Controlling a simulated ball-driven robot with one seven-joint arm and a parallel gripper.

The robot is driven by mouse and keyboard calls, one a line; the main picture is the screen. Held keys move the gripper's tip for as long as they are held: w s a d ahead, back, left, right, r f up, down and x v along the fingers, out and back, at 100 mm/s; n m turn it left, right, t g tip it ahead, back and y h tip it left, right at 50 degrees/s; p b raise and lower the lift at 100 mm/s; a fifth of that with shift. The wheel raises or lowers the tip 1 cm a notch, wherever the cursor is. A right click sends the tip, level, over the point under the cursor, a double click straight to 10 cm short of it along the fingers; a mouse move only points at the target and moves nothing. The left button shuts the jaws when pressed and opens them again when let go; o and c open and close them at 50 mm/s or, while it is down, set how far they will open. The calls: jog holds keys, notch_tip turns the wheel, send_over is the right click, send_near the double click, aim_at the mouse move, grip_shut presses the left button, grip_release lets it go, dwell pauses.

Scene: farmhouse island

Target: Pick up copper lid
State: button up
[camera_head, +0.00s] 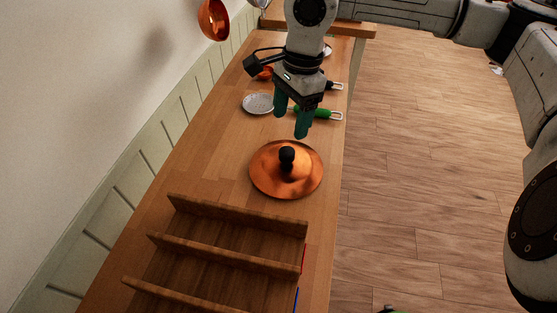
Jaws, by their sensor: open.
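The copper lid (266,179) lies on the wooden counter, a wide shallow disc with a black knob (287,156) at its middle. My gripper (291,121) hangs above the counter on the far side of the lid, its two green fingers pointing down. The fingers are apart and nothing shows between them. The fingertips appear clear of the lid, just behind it in the picture; their exact height is hard to tell.
A wooden rack (236,213) with several slats stands on the near side of the lid. A copper pot (213,20) hangs by the wall. Open floor (430,190) lies right of the counter.

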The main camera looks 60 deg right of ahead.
send_over(287, 151)
jog(key=f, duration=0.4)
jog(key=shift+w+d+f, duration=0.1)
jog(key=shift+w+d, duration=0.15)
jog(key=shift+d, duration=0.15)
jog(key=shift+s+a+f+p, duration=0.15)
jog(key=shift+f+p, duration=0.2)
jog(key=shift+f, duration=0.55)
jog(key=shift+a+f+p, duration=0.1)
jog(key=shift+f+p, duration=0.3)
jog(key=shift+f, duration=0.5)
jog(key=shift+s+a+f+p, duration=0.15)
jog(key=shift+f+p, duration=0.2)
jog(key=shift+f, duration=0.55)
grip_shut()
